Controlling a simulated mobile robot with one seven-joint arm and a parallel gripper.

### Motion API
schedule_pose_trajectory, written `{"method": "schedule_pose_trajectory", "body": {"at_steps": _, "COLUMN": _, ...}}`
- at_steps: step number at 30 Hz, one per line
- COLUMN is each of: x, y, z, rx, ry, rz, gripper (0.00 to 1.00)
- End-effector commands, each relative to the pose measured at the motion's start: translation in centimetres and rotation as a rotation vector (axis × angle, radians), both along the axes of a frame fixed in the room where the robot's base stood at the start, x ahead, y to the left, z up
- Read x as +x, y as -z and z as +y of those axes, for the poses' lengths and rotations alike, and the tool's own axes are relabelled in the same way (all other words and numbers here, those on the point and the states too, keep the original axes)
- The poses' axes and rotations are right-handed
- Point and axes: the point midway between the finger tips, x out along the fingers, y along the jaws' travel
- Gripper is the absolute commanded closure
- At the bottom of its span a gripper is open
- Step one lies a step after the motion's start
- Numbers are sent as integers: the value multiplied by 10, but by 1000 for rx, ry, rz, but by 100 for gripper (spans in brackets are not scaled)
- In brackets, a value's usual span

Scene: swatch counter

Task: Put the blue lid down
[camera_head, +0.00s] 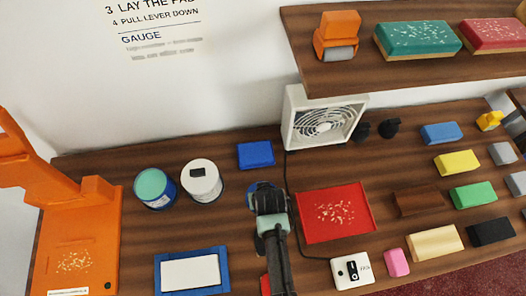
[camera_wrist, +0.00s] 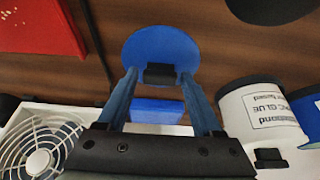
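The blue lid (camera_wrist: 160,42) is a round disc with a black block-shaped knob (camera_wrist: 161,74). In the wrist view it lies beyond my fingertips, over the wooden counter. In the head view only the left edge of the lid (camera_head: 250,196) shows beside my gripper (camera_head: 268,190), which hides the rest. My gripper (camera_wrist: 159,76) has one finger on each side of the knob, with narrow gaps seeming to show on both sides. It looks open around the knob. Whether the lid's underside touches the counter is hidden.
A blue jar with a teal top (camera_head: 154,187) and a white glue jar (camera_head: 202,180) stand to the left. A blue block (camera_head: 256,154) lies behind my gripper, a white fan (camera_head: 322,118) stands behind, and a red pad (camera_head: 335,212) lies right. An orange press (camera_head: 80,230) stands far left.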

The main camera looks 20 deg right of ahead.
Motion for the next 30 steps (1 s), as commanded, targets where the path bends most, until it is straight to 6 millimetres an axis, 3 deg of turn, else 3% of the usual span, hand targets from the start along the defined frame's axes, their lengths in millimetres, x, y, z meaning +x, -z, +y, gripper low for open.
{"method": "schedule_pose_trajectory", "body": {"at_steps": 14, "x": -1, "y": -6, "z": 0, "rx": 0, "ry": 0, "rz": 0, "gripper": 19}}
{"method": "schedule_pose_trajectory", "body": {"at_steps": 30, "x": -32, "y": -84, "z": 9, "rx": 0, "ry": 0, "rz": -2, "gripper": 19}}
